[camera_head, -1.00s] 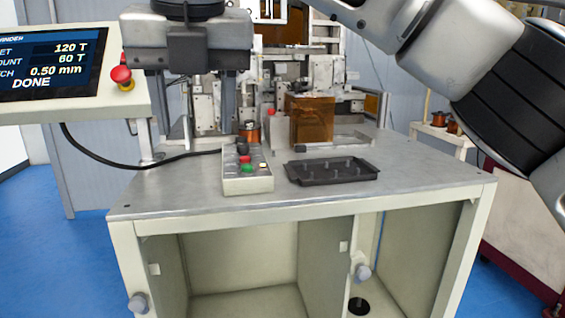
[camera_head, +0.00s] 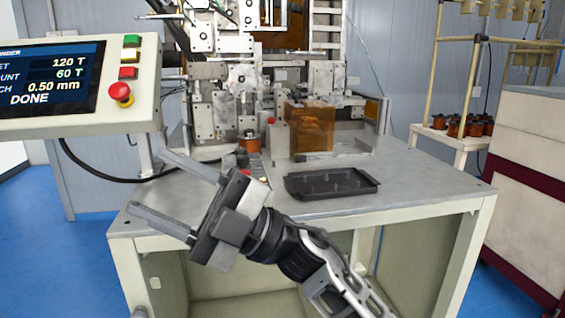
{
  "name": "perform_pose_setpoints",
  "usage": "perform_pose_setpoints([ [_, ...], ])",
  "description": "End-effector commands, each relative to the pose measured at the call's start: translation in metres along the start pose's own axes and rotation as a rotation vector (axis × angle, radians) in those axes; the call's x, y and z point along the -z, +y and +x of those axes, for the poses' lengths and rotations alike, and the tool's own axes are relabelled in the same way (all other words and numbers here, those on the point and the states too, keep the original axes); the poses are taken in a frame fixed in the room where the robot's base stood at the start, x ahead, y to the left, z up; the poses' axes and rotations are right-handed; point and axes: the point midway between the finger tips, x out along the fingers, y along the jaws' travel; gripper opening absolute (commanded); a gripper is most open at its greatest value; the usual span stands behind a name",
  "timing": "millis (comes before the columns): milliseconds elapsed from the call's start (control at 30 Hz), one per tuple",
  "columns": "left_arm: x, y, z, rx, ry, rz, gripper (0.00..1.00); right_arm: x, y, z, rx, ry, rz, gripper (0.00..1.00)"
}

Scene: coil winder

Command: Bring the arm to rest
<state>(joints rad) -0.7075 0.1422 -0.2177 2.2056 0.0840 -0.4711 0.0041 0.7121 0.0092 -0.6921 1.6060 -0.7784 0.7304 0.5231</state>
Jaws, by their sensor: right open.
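My right gripper (camera_head: 147,180) reaches in from the bottom right, in front of the bench's left front part. Its two long grey fingers point up and left, spread wide apart with nothing between them. It hides most of the button box (camera_head: 255,166) on the bench. My left gripper is not in view. The coil winder (camera_head: 230,110) stands at the back of the bench. A copper-coloured coil (camera_head: 250,145) sits at its front, close behind the button box.
The bench top (camera_head: 420,180) is clear at its right. A black tray (camera_head: 332,183) lies in its middle, before an amber guard (camera_head: 310,129). A control panel (camera_head: 128,97) reading DONE overhangs at left. A rack with several coils (camera_head: 455,128) stands at right.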

Motion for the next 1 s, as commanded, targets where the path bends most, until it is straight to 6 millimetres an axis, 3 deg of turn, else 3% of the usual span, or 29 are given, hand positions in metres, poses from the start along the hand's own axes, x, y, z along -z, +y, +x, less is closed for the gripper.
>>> perform_pose_setpoints([
  [167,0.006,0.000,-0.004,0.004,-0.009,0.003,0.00,-0.041,0.004,-0.103,-0.421,-0.381,0.213,0.52],
  [300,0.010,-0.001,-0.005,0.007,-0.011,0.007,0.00,-0.056,-0.030,-0.202,-0.644,-0.729,0.385,0.52],
  [467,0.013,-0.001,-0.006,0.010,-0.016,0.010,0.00,-0.037,-0.095,-0.304,-0.779,-1.110,0.589,0.52],
  [600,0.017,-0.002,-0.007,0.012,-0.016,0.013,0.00,0.005,-0.156,-0.368,-0.813,-1.398,0.766,0.52],
  [700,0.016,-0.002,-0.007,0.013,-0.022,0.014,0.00,0.038,-0.190,-0.397,-0.806,-1.548,0.873,0.52],
  [800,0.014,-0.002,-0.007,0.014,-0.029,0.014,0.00,0.063,-0.212,-0.412,-0.792,-1.644,0.948,0.52],
  [1000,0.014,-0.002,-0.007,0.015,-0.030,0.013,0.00,0.080,-0.226,-0.421,-0.779,-1.705,1.000,0.52],
])
